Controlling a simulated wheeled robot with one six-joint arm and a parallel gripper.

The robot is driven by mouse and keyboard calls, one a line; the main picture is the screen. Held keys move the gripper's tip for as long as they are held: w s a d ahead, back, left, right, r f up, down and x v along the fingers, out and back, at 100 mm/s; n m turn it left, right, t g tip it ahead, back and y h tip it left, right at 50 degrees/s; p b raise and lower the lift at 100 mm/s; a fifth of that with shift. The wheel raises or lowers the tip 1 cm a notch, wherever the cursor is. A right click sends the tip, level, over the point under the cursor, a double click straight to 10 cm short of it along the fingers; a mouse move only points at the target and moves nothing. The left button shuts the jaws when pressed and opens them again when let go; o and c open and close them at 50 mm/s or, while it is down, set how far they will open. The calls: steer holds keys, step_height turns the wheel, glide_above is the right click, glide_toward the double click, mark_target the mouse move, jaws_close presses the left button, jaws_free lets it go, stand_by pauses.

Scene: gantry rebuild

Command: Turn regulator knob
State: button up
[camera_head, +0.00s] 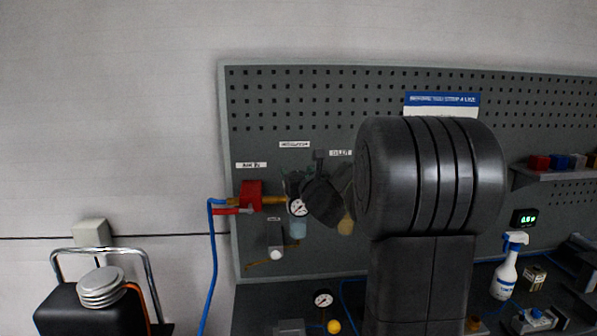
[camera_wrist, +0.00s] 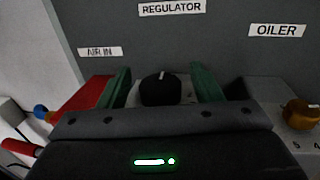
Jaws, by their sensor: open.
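The regulator knob (camera_wrist: 160,90) is black with a pale mark pointing up, below the REGULATOR label (camera_wrist: 171,8) in the wrist view. My gripper (camera_wrist: 161,74) is open, with one green finger on each side of the knob and visible gaps between. Its lower part is hidden by my gripper's body. In the head view my gripper (camera_head: 322,195) is a dark shape at the regulator, hiding the knob. The pressure gauge (camera_head: 298,207) shows just left of it.
A red valve (camera_head: 250,195) with a blue hose (camera_head: 213,262) is left of the regulator. The amber oiler (camera_wrist: 301,114) is at right. Below are a second gauge (camera_head: 323,299) and a yellow ball (camera_head: 334,326). A spray bottle (camera_head: 506,270) stands right.

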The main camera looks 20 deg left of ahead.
steer(key=shift+w+a, duration=0.1)
steer(key=c, duration=1)
steer(key=b, duration=0.2)
steer(key=m+t+h+b, duration=0.1)
steer(key=b, duration=0.1)
steer(key=shift+f, duration=0.25)
steer(key=m+t+h+b, duration=0.2)
steer(key=h+b, duration=0.1)
steer(key=b, duration=0.6)
steer(key=m+h+b, duration=0.1)
steer(key=h+b, duration=0.1)
steer(key=b, duration=0.2)
steer(key=shift+m+t, duration=0.4)
steer(key=shift+r+m+t+h+b, duration=0.25)
steer(key=shift+m+h+b, duration=0.35)
steer(key=shift+h+b, duration=0.65)
